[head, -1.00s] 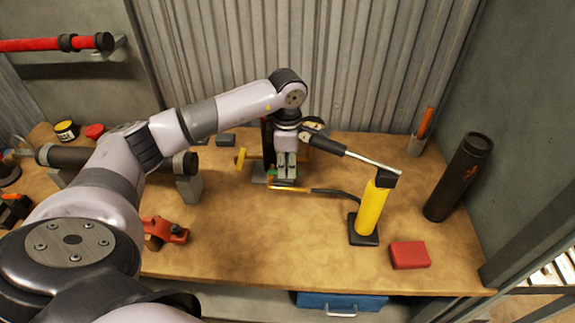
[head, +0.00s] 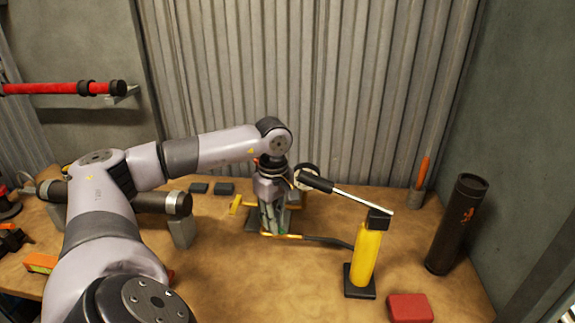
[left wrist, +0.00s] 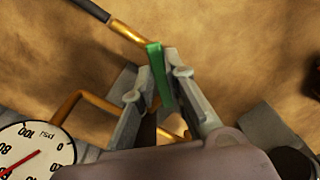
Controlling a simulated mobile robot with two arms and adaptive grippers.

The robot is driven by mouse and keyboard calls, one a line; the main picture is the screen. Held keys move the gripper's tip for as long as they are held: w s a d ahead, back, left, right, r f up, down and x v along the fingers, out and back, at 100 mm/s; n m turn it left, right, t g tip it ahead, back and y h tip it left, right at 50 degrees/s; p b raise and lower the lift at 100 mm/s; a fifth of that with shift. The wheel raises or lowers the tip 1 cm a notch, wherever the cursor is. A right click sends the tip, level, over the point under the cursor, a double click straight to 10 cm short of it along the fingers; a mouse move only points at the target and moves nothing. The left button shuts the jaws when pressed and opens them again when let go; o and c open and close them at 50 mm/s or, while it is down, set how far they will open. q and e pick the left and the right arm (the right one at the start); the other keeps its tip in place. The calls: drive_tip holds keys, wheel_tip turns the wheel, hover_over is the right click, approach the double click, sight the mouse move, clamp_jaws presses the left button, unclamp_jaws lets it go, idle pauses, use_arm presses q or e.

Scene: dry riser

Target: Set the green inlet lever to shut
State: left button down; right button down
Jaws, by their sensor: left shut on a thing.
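The green inlet lever (left wrist: 157,72) shows in the left wrist view as a narrow green bar between the fingertips. My left gripper (left wrist: 155,92) is shut on it. In the head view my left gripper (head: 273,226) points down at the brass pipework, leaning slightly, and its fingers hide most of the lever. A brass pipe (left wrist: 85,98) runs beside and below the fingers. A white round psi gauge (left wrist: 34,150) with a red needle is at lower left in the wrist view. My right gripper is not in view.
A yellow hand pump (head: 368,258) with a long handle (head: 345,195) stands right of the gripper, joined by a dark hose (head: 325,241). A red block (head: 410,307) and a dark cylinder (head: 457,225) are farther right. The front middle of the bench is clear.

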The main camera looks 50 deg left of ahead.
use_arm(q)
drive_tip(key=m, duration=0.1)
drive_tip(key=s+m+b, duration=0.1)
drive_tip(key=m, duration=0.1)
drive_tip(key=shift+s+a+m+b, duration=0.2)
drive_tip(key=shift+s+m+b, duration=0.15)
drive_tip(key=shift+m+b, duration=0.35)
drive_tip(key=m, duration=0.1)
drive_tip(key=s+m+b, duration=0.1)
drive_tip(key=shift+a+m, duration=0.2)
drive_tip(key=shift+m, duration=0.2)
drive_tip(key=shift+s+a+m+b, duration=0.2)
drive_tip(key=shift+m+b, duration=0.15)
drive_tip(key=shift+m, duration=0.35)
drive_tip(key=shift+s+a+m+b, duration=0.15)
drive_tip(key=shift+m+b, duration=0.2)
drive_tip(key=shift+m, duration=0.35)
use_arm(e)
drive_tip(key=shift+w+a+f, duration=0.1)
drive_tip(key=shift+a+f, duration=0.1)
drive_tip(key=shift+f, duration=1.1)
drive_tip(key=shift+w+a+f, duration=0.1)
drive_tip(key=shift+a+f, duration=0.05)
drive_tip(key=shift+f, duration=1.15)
use_arm(q)
drive_tip(key=shift+r, duration=0.1)
